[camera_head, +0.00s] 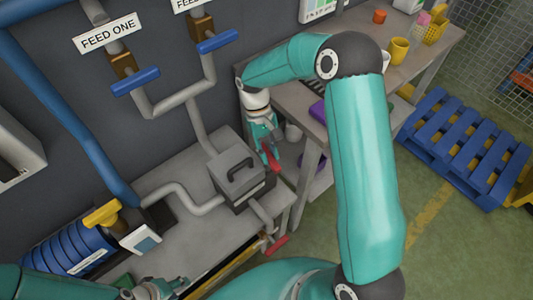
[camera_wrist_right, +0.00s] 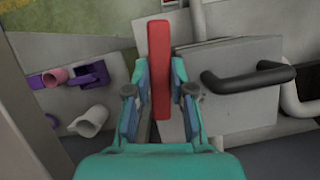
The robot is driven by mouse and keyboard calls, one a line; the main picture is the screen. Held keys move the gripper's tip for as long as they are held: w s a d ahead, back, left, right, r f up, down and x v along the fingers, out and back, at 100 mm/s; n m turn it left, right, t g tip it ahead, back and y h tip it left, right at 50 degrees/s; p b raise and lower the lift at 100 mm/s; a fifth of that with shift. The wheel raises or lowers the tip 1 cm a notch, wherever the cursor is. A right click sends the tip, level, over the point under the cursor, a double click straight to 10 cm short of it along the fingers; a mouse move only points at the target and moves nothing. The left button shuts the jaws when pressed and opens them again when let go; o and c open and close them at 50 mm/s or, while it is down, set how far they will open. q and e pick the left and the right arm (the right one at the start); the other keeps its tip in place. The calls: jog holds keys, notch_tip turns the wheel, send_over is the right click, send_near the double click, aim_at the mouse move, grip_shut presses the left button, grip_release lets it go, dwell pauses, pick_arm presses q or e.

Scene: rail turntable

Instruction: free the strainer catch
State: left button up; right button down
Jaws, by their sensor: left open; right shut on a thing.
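The strainer is a grey box (camera_head: 235,182) on the bench with a black handle (camera_head: 242,168) on its lid. Its catch is a red lever (camera_head: 273,160) at the right side of the box. My right gripper (camera_head: 262,136) is shut on this lever. In the right wrist view the red lever (camera_wrist_right: 159,50) stands lengthwise between the fingers of the right gripper (camera_wrist_right: 159,95), beside the grey lid (camera_wrist_right: 230,105) and its black handle (camera_wrist_right: 248,78). My left gripper (camera_head: 157,290) is open and empty, low at the bottom left, apart from the strainer.
A second red handle (camera_head: 277,245) is on the pipe below the box. Two blue valve levers (camera_head: 135,81) (camera_head: 217,41) are on the feed pipes. Blue discs (camera_head: 70,252) and a yellow handle (camera_head: 103,213) stand at left. A side table (camera_head: 285,97) is close behind the right gripper.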

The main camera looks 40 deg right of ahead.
jog(key=shift+w+d+r, duration=0.1)
jog(key=shift+w, duration=0.15)
jog(key=c, duration=1)
grip_release()
jog(key=shift+c, duration=0.2)
jog(key=shift+o, duration=0.2)
jog(key=shift+s, duration=0.1)
jog(key=v, duration=1.1)
jog(key=shift+r, duration=0.4)
